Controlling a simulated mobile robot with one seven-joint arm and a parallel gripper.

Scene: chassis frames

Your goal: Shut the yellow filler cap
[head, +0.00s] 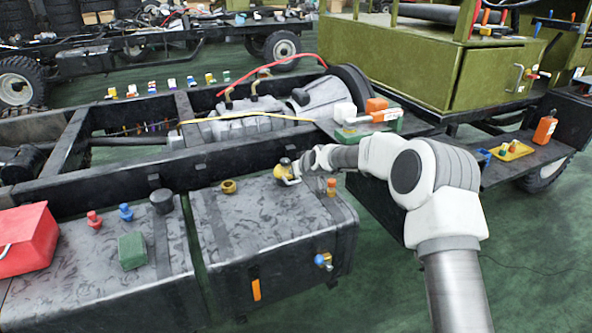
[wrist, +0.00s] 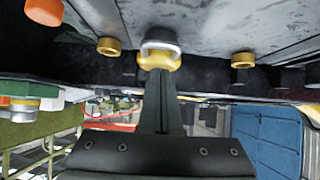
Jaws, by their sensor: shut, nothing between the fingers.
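The yellow filler cap (head: 285,172) is on top of the right dark metal tank (head: 265,215), near its back edge. It has a yellow collar and a pale grey metal part. In the wrist view the yellow cap (wrist: 158,62) is at top centre, with the grey part over its collar. I cannot tell how far open the cap is. My gripper (wrist: 163,78) is shut and empty, its dark fingers pointing at the cap and ending at or very near its collar. In the head view the fingertips are hard to make out beside the cap; contact is unclear.
A brass ring (head: 229,187) sits left of the cap and an orange-topped fitting (head: 331,187) to its right. A red toolbox (head: 25,240) and a green box (head: 131,251) stand on the left tank. The chassis rail (head: 110,185) runs behind.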

